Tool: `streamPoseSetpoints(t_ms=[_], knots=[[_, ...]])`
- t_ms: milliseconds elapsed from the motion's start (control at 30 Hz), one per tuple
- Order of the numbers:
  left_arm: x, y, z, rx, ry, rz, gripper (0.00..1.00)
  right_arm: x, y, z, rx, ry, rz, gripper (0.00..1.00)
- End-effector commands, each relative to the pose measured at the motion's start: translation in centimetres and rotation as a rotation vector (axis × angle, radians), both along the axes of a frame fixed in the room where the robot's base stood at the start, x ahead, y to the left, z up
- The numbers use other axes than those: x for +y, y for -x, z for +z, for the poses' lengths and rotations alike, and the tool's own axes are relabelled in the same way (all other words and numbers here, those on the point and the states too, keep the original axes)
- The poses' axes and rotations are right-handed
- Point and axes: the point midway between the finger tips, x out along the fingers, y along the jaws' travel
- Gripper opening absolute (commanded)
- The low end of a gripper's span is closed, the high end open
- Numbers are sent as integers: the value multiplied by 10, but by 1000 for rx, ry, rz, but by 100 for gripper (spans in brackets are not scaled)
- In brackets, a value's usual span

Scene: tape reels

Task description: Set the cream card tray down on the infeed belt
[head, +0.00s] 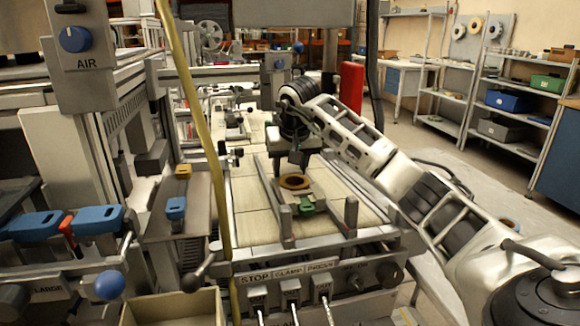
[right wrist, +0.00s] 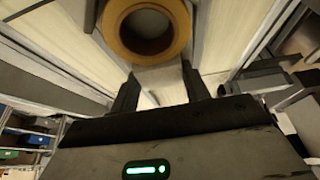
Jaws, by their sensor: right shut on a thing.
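The cream card tray (head: 292,195) is between the two grey rails of the infeed belt (head: 256,222), with a brown tape reel (head: 295,182) lying flat on it. My right gripper (head: 298,168) is over the tray and points down. In the right wrist view its fingers (right wrist: 158,80) are shut on the near part of the tray (right wrist: 163,88), with the reel (right wrist: 184,38) just beyond the fingertips. I cannot tell whether the tray's underside touches the belt. My left gripper is not in view.
A green block (head: 307,205) sits by the right rail near the belt's front end. A yellow hose (head: 197,105) hangs along the belt's left side. A panel with STOP and CLAMP labels (head: 290,276) closes the front. Shelves (head: 515,95) stand far right.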

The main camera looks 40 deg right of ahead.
Motion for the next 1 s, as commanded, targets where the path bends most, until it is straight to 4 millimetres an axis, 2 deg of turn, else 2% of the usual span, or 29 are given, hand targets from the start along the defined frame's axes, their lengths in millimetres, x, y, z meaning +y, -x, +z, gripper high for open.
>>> streamPoseSetpoints(t_ms=[400, 433, 500, 833, 1000], knots=[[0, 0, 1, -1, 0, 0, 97, 0, 0, -6, 0, 0, 1, 19], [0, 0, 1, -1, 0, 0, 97, 0, 0, -6, 0, 0, 0, 49], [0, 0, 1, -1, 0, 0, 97, 0, 0, -6, 0, 0, 0, 68], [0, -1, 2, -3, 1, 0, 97, 1, 0, -4, -2, -1, 1, 68], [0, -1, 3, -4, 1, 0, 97, 3, 4, 18, -6, 1, 1, 68]])
